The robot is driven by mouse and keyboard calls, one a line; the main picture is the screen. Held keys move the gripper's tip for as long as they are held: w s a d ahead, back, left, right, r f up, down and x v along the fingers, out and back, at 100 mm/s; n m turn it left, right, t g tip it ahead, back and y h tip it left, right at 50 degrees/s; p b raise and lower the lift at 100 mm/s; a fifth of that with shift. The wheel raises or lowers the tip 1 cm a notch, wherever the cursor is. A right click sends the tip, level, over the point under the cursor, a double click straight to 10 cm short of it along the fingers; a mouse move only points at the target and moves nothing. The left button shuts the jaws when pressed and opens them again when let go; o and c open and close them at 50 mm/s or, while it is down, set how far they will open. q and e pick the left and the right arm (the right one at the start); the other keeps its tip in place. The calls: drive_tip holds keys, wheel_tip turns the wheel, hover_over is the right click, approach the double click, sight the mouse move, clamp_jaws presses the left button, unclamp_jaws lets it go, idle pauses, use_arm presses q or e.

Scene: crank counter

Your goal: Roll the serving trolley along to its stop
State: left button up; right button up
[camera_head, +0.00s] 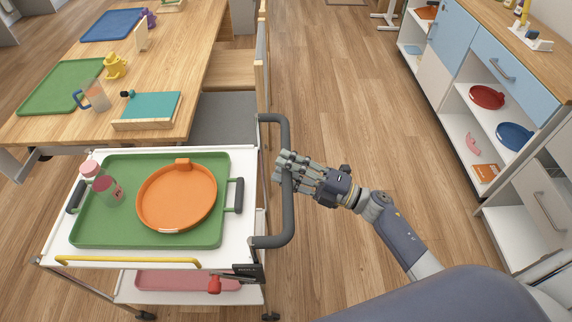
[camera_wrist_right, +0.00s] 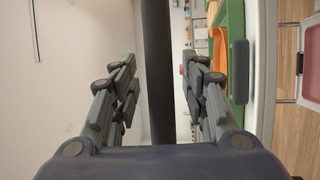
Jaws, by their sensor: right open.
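The serving trolley (camera_head: 52,246) is a white two-tier cart at the lower left in the head view. On its top lie a green tray (camera_head: 90,232), an orange round dish (camera_head: 176,200) and a pink-capped bottle (camera_head: 104,188). Its dark grey push handle (camera_head: 287,215) stands out on the right side. My right gripper (camera_head: 283,168) is at the handle. In the right wrist view the handle bar (camera_wrist_right: 158,70) runs between the two open fingers (camera_wrist_right: 157,85), with gaps on both sides. My left gripper is not in view.
A wooden table (camera_head: 165,75) with trays, cups and a teal book stands behind the trolley. A chair (camera_head: 225,70) is at its right side. A cabinet (camera_head: 500,70) with open shelves and blue fronts stands at the right. Bare wooden floor (camera_head: 335,90) lies between.

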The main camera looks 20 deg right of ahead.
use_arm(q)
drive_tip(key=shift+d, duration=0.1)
use_arm(e)
drive_tip(key=shift+w+a, duration=0.1)
drive_tip(key=shift+a, duration=0.05)
drive_tip(key=shift+c, duration=0.5)
clamp_jaws()
